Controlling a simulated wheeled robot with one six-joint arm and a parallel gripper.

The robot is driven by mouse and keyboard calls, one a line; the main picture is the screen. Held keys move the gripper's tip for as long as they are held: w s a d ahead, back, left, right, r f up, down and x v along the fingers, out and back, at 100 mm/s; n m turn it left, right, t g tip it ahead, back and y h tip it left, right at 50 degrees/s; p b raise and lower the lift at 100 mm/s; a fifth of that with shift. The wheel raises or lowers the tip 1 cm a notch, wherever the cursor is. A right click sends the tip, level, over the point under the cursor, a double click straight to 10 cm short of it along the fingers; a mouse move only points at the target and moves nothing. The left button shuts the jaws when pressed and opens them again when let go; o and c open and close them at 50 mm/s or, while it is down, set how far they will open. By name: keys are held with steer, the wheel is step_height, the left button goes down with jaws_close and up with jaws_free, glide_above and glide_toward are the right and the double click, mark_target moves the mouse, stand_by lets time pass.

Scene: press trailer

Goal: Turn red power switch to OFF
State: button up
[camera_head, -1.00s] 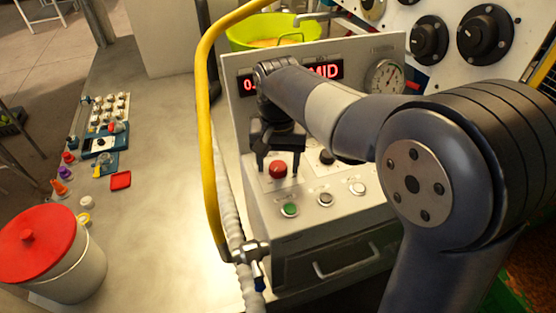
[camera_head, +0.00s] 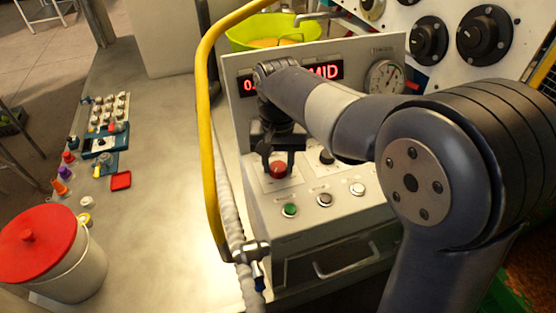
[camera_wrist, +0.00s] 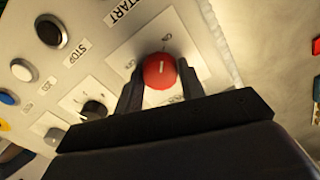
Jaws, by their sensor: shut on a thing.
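The red power switch (camera_head: 278,169) is a round knob on a pale square plate on the grey control panel (camera_head: 340,228). In the wrist view the red knob (camera_wrist: 160,71) shows a short white mark on its face, and the plate's lettering around it is partly covered. My gripper (camera_head: 279,164) is shut on the red knob from above, with one dark finger on each side. In the wrist view my gripper (camera_wrist: 158,88) has its fingers against the knob's sides.
Beside the switch is a black selector knob (camera_head: 326,157). A yellow pipe (camera_head: 206,130) rises at the panel's left.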

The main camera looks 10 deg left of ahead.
steer(key=n+p, duration=0.1)
steer(key=n, duration=0.2)
steer(key=shift+r+n, duration=0.1)
steer(key=shift+n, duration=0.3)
steer(key=n+p, duration=0.1)
steer(key=n, duration=0.3)
steer(key=shift+n, duration=0.3)
steer(key=n+p, duration=0.1)
steer(key=n, duration=0.3)
steer(key=shift+n, duration=0.3)
steer(key=shift+n+p, duration=0.35)
steer(key=shift+n, duration=1.75)
steer(key=o, duration=1)
